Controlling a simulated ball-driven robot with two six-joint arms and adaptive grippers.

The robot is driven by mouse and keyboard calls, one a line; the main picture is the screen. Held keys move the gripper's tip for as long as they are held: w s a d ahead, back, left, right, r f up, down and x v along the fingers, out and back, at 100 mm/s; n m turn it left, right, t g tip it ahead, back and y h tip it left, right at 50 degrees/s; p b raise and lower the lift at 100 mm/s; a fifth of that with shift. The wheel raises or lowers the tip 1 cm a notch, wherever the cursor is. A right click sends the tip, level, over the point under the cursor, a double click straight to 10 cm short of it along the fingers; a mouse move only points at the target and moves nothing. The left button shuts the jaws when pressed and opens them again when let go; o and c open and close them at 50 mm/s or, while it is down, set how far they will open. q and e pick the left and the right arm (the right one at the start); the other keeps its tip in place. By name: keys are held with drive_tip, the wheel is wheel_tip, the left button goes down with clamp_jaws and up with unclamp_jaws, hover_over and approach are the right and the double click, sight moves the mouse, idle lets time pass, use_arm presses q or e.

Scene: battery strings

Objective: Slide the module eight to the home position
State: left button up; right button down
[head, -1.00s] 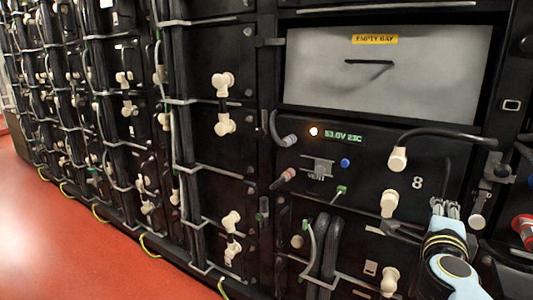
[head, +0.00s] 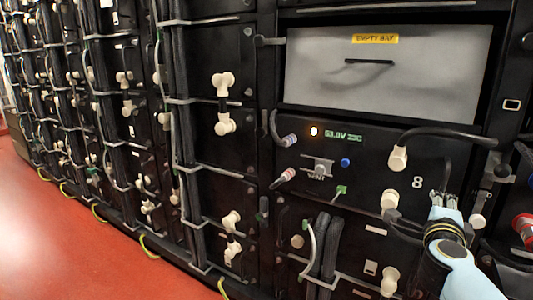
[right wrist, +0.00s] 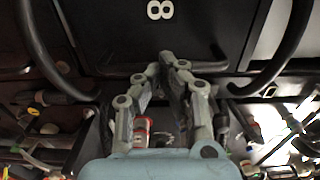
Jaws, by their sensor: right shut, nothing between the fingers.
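Module eight (head: 390,178) is a black front panel in the rack, marked with a white 8 (head: 417,182), a lit dot and a green "53.0V" display. It sits directly below the empty bay. In the right wrist view its dark face (right wrist: 195,25) is at the top, with the 8 upside down. My right gripper (head: 445,198) is at the module's lower right, below and right of the 8. In the right wrist view its fingertips (right wrist: 170,58) meet, shut and empty, near the panel's edge; contact is unclear. My left gripper is not in view.
The grey empty bay (head: 390,75) with a yellow label is above. A black cable (head: 440,133) with a cream connector (head: 398,158) crosses the module's upper right. A red connector (head: 524,228) is at the far right. Red floor (head: 50,240) is clear at left.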

drive_tip(key=p+v, duration=0.2)
drive_tip(key=v, duration=0.4)
drive_tip(key=shift+p, duration=0.3)
idle(0.6)
drive_tip(key=s+a+f+n+g+y, duration=0.1)
drive_tip(key=s+f+n+g+y, duration=0.1)
drive_tip(key=s+f+n, duration=0.55)
drive_tip(key=s+a+f+n+g+y, duration=0.1)
drive_tip(key=s+f+n+y, duration=0.1)
drive_tip(key=s+f, duration=0.9)
drive_tip(key=s+a+f+n+g+y, duration=0.2)
drive_tip(key=s+f+n+y, duration=0.15)
drive_tip(key=f, duration=0.95)
drive_tip(key=s+f+n+g, duration=0.3)
drive_tip(key=s+f+n, duration=0.1)
drive_tip(key=s, duration=0.7)
drive_tip(key=s+f+n+g, duration=0.3)
drive_tip(key=s+f, duration=0.2)
drive_tip(key=s, duration=0.6)
drive_tip(key=s+f+n+g, duration=0.3)
drive_tip(key=s+f+n, duration=0.1)
drive_tip(key=s, duration=0.7)
drive_tip(key=shift+s+f+n+g+y, duration=0.3)
drive_tip(key=shift+f+g+y, duration=0.15)
drive_tip(key=shift+f, duration=0.3)
